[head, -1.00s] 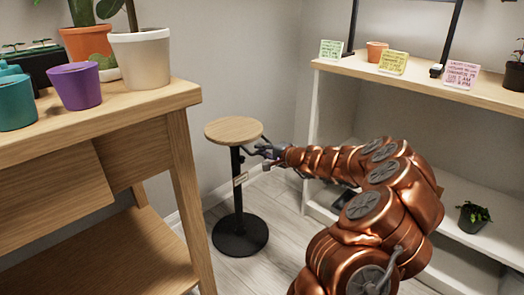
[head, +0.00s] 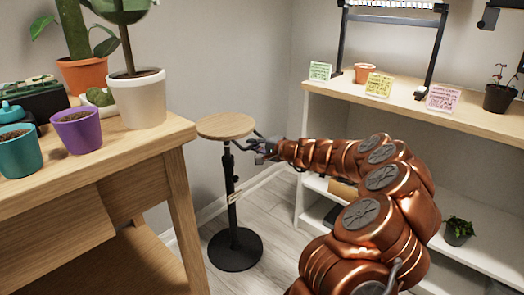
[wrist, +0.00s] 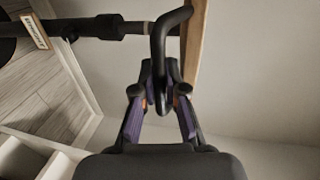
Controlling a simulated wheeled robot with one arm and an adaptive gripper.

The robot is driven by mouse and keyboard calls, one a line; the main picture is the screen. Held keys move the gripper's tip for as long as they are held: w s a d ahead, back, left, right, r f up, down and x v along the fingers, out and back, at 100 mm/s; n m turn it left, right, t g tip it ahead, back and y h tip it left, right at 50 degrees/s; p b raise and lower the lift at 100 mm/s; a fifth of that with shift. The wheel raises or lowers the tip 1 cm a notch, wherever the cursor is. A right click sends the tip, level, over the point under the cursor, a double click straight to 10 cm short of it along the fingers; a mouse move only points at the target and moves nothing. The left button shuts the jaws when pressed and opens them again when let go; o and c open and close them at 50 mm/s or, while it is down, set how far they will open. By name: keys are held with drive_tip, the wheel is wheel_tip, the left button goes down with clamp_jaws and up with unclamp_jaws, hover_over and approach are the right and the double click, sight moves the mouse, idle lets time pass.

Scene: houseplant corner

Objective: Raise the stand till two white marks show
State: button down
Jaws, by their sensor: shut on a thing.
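The stand has a round wooden top (head: 226,126), a black post (head: 231,190) and a round black base (head: 235,250) on the floor. It stands upright. My gripper (head: 262,147) is at its right side, just below the top. In the wrist view my gripper (wrist: 162,92) is shut on a bent black handle (wrist: 160,40) under the wooden top's edge (wrist: 193,40). The post lies across the upper left there, with a thick collar (wrist: 105,28) and a thinner stretch (wrist: 150,28) nearer the top. That stretch looks partly pale; I cannot make out separate white marks.
A small label (wrist: 36,32) hangs at the post. A wooden bench (head: 150,150) with potted plants stands close on the left. A white shelf unit (head: 400,95) with notes and pots is on the right. Some floor (head: 275,210) between them is clear.

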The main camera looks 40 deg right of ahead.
sight(247, 133)
wheel_tip(247, 133, up, 4)
drive_tip(key=shift+p, duration=0.75)
drive_tip(key=c, duration=1.2)
unclamp_jaws()
drive_tip(key=shift+f, duration=0.1)
drive_tip(key=v, duration=1.2)
